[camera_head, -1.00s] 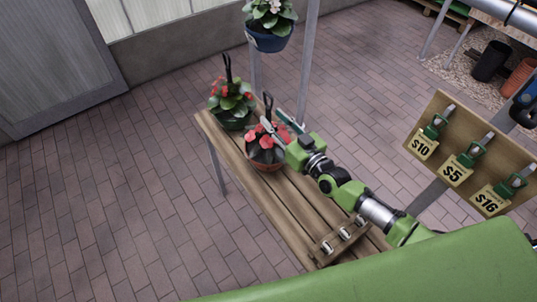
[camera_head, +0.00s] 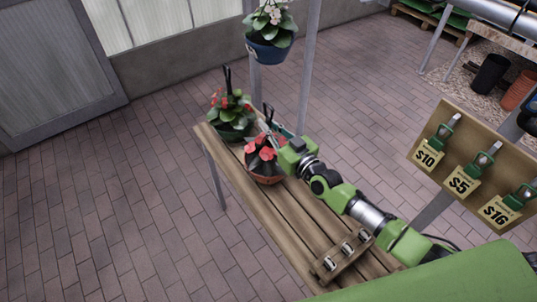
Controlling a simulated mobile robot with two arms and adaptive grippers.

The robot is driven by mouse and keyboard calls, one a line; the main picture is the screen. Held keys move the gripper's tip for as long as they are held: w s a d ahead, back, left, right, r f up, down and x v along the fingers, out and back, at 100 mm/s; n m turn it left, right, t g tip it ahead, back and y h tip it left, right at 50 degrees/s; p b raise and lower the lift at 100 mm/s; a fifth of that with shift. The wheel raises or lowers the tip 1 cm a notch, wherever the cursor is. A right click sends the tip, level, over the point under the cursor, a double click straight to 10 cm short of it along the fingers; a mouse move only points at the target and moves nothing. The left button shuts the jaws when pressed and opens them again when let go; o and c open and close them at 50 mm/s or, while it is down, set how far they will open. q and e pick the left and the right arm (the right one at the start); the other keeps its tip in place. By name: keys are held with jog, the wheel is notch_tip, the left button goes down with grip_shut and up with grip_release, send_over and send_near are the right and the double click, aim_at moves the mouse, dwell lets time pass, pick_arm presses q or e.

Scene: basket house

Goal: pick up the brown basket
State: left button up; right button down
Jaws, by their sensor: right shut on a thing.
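The brown basket (camera_head: 266,179) is a reddish-brown hanging pot with red flowers and dark leaves. It stands near the far end of the slatted wooden bench (camera_head: 262,205), and a dark hook handle (camera_head: 268,113) rises from it. My right gripper (camera_head: 272,137) is at the upper part of this basket, shut on it around the handle area. The fingers are partly hidden by the flowers and the wrist. I cannot tell whether the pot's base touches the bench. My left gripper is not in view.
A green basket (camera_head: 232,131) with red flowers stands just behind and left. A blue hanging pot (camera_head: 269,53) with white flowers is above, beside grey posts (camera_head: 307,70). A price board (camera_head: 470,168) stands at the right. A small wooden rack (camera_head: 345,255) lies on the bench's near end.

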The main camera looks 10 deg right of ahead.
jog(key=shift+r, duration=0.35)
